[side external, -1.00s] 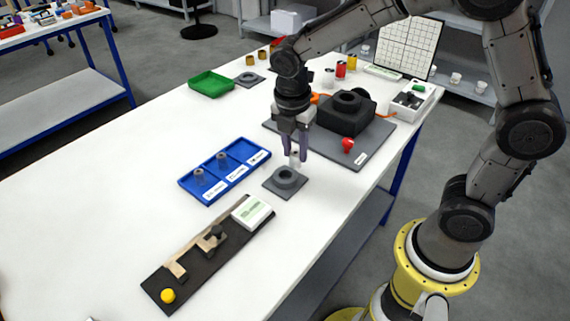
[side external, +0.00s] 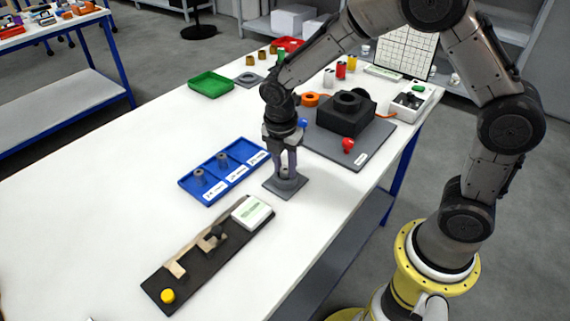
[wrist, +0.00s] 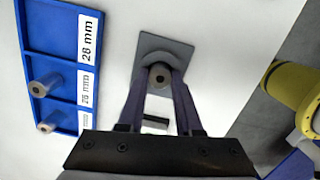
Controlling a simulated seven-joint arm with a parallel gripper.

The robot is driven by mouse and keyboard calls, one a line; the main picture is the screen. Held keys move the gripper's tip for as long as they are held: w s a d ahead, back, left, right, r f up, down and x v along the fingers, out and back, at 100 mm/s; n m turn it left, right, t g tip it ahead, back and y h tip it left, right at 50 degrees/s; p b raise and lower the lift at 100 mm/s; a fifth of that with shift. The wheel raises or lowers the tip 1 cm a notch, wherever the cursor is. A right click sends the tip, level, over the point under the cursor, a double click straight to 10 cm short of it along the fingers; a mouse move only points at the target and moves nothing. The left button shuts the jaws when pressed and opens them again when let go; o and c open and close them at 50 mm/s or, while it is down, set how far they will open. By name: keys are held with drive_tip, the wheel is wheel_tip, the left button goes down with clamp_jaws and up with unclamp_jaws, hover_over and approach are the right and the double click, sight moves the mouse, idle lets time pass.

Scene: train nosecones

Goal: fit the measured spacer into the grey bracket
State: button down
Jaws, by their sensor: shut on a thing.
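The grey bracket (side external: 273,186), a square plate with a raised round collar, lies on the white table. In the wrist view the bracket plate (wrist: 178,50) lies just beyond my fingertips. My gripper (side external: 285,174) points down over the bracket, shut on a grey-brown spacer with a central hole. The spacer (wrist: 160,74) shows between the fingertips in the wrist view, lined up over the collar. The fingers hide much of the collar, so I cannot tell whether the spacer is inside it or just above.
A blue three-compartment tray (side external: 209,197) on the left holds two spacers (wrist: 40,88) (wrist: 47,127); its far compartment is empty. A black gauge board (side external: 190,270) with a yellow knob lies in front. A dark grey mat (side external: 345,155) with a black block (side external: 340,120) is behind.

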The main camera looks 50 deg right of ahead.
drive_tip(key=c, duration=0.6)
unclamp_jaws()
drive_tip(key=r, duration=0.4)
drive_tip(key=a+r, duration=0.1)
drive_tip(key=r, duration=0.7)
drive_tip(key=shift+s+a+r, duration=0.2)
drive_tip(key=shift+s+d+r+m+t+y, duration=0.25)
drive_tip(key=shift+s+d+r+m+t, duration=0.6)
drive_tip(key=shift+s+m, duration=2.55)
drive_tip(key=shift+s+d+r+m+t+y, duration=0.2)
drive_tip(key=shift+s+d+r+m+t, duration=0.65)
drive_tip(key=shift+s+m, duration=2.55)
drive_tip(key=shift+s+d+r+m+t+y, duration=0.25)
drive_tip(key=shift+s+d+r+m+t, duration=0.55)
drive_tip(key=shift+s+m, duration=2.6)
drive_tip(key=shift+s+a+f, duration=0.15)
drive_tip(key=shift+a+f, duration=0.05)
drive_tip(key=shift+f, duration=0.05)
